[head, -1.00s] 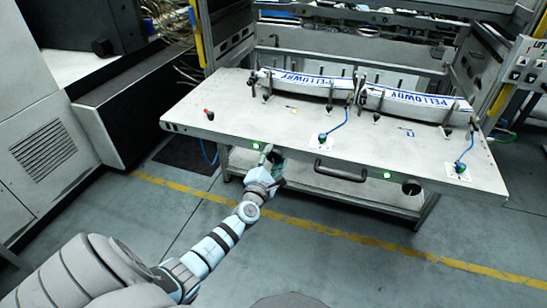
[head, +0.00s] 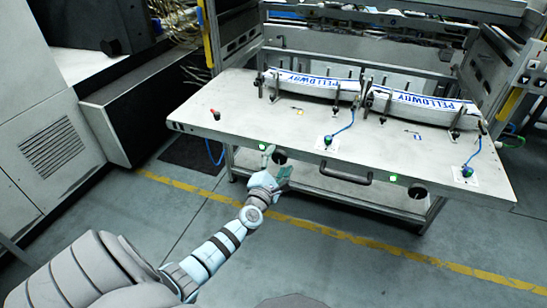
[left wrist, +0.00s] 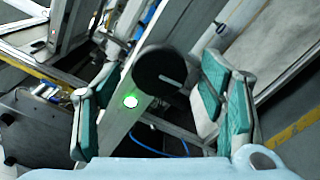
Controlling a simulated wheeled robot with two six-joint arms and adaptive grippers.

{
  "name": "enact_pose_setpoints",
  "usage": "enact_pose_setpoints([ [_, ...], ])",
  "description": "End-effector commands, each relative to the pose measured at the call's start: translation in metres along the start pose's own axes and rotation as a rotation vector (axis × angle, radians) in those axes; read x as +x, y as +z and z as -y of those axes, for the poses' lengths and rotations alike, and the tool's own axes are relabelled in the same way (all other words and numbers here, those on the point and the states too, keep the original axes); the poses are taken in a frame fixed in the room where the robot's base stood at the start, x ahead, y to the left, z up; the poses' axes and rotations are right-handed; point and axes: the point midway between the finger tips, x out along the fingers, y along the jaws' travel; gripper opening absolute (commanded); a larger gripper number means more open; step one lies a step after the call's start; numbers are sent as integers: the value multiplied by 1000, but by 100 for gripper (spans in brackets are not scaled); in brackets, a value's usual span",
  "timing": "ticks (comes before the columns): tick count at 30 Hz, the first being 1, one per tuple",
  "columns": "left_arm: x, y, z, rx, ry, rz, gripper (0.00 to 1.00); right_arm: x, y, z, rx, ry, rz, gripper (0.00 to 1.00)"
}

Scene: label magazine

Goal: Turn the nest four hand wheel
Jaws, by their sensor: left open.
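A dark round hand wheel (head: 280,158) sits on the front face of the workbench, left of the handle. It shows in the left wrist view as a black disc (left wrist: 165,72) with a pale line. My left gripper (head: 275,164) is open and empty just in front of it. In the left wrist view its teal-padded fingers (left wrist: 158,70) stand either side of the wheel, and I see no contact. A second dark wheel (head: 418,191) is on the same face farther right. No nest number is readable. My right gripper is not in view.
The bench top (head: 235,100) carries two long label stacks (head: 420,104) between upright pins. A dark bar handle (head: 344,174) juts from the front face between the wheels. Green lights (left wrist: 130,101) sit beside the wheels. The floor (head: 350,255) in front is clear.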

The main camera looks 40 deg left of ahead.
Motion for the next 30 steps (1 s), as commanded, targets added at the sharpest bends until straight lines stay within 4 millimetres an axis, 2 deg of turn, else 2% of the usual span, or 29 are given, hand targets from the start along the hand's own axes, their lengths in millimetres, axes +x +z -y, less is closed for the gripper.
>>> enact_pose_setpoints([
  [9,-84,0,1,-1,-6,-1,64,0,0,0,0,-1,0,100],
  [12,-100,0,1,0,-5,0,64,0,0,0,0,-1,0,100],
  [16,-107,0,0,0,-3,-1,64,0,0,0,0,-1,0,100],
  [30,-107,0,0,2,-3,-1,64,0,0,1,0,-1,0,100],
])
